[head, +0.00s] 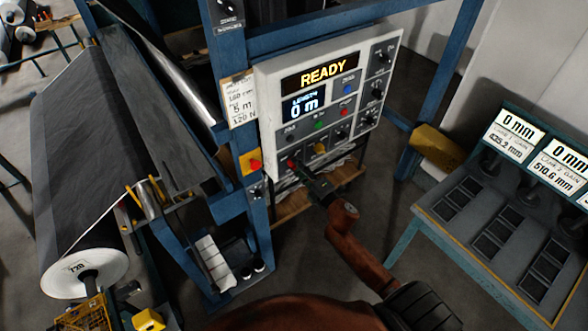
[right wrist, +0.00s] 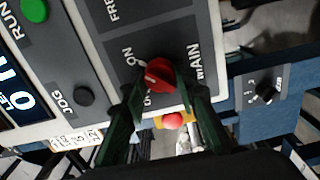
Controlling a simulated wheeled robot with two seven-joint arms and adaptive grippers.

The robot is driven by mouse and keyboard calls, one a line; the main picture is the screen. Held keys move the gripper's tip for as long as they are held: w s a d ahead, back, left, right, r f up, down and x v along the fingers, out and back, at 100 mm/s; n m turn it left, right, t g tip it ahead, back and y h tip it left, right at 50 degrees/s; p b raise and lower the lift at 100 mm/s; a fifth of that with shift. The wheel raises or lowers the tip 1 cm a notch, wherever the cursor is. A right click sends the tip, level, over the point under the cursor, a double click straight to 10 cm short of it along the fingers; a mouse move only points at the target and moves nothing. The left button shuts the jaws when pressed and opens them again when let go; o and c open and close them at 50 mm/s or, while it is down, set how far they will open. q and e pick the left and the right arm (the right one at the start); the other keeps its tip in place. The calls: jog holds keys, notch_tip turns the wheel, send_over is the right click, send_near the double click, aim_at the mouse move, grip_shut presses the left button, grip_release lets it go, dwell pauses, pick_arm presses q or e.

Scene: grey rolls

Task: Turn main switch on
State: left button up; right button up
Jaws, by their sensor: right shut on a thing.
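The main switch is a red rotary knob (right wrist: 158,75) on the grey lower part of the control panel (head: 262,105), beside the printed words MAIN and ON. A second position label is partly hidden by the knob and a finger. My right gripper (right wrist: 157,92) has its dark green fingers on both sides of the knob and is shut on it. In the head view the right gripper (head: 300,170) reaches the panel's lower left corner and mostly covers the switch. The knob's exact pointing is hard to tell. The panel display (head: 320,72) reads READY. My left gripper is in neither view.
A red emergency button on a yellow base (head: 250,162) sits just left of the panel's lower corner. Other knobs and coloured buttons are close above the gripper. A large grey roll (head: 85,265) stands at left. A sloped console (head: 500,225) stands at right.

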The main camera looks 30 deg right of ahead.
jog(key=o, duration=1.2)
jog(key=shift+c, duration=0.2)
jog(key=s+d, duration=0.1)
jog(key=s, duration=1.1)
